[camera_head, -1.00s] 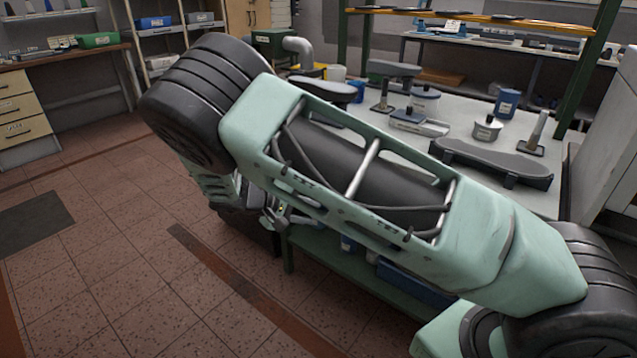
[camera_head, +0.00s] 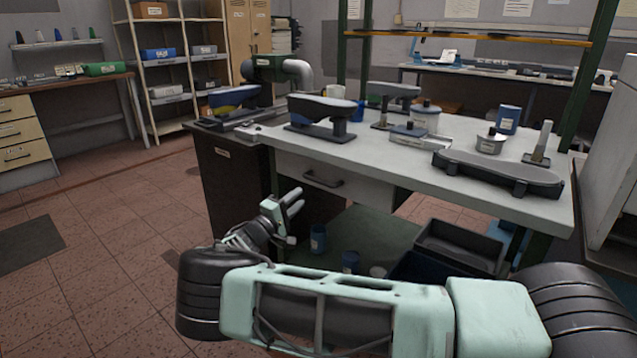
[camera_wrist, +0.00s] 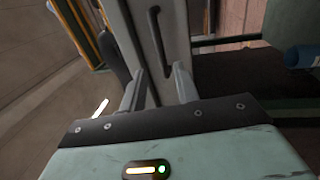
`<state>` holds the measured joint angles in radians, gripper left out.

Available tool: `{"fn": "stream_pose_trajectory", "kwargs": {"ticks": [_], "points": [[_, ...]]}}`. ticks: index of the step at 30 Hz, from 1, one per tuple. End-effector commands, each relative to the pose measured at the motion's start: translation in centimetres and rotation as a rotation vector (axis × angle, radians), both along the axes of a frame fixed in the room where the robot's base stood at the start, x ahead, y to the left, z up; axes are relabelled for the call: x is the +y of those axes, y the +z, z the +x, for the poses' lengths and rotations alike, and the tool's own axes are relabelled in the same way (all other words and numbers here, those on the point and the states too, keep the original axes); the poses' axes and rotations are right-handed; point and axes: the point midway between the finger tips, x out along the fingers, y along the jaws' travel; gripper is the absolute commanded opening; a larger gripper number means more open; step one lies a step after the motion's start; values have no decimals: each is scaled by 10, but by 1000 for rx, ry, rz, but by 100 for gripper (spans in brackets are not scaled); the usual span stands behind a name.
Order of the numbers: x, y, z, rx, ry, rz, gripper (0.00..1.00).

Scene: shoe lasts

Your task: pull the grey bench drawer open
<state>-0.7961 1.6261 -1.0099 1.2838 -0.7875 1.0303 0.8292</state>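The grey drawer (camera_head: 300,172) is under the white bench top, left of centre in the head view, and its front looks flush with the bench. It carries a dark bar handle (camera_head: 323,180). My gripper (camera_head: 298,199) is open and empty, in front of and a little below the drawer. In the wrist view the handle (camera_wrist: 157,38) stands beyond the gap between the two fingertips (camera_wrist: 159,70), with the pale drawer front (camera_wrist: 143,22) behind it. The fingers look apart from the handle.
Shoe lasts, tins and fixtures stand on the bench top (camera_head: 400,170). A dark cabinet (camera_head: 232,185) is left of the drawer. Below is a green shelf (camera_head: 360,235) with small containers and dark crates (camera_head: 455,248).

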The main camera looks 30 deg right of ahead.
Motion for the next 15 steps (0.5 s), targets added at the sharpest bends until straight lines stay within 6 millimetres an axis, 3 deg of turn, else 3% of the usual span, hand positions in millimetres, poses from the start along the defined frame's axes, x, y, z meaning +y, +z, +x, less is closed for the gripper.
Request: {"fn": "stream_pose_trajectory", "kwargs": {"ticks": [9,15], "points": [[-63,12,22,0,-3,1,31],[-88,17,32,-1,-2,1,31]]}}
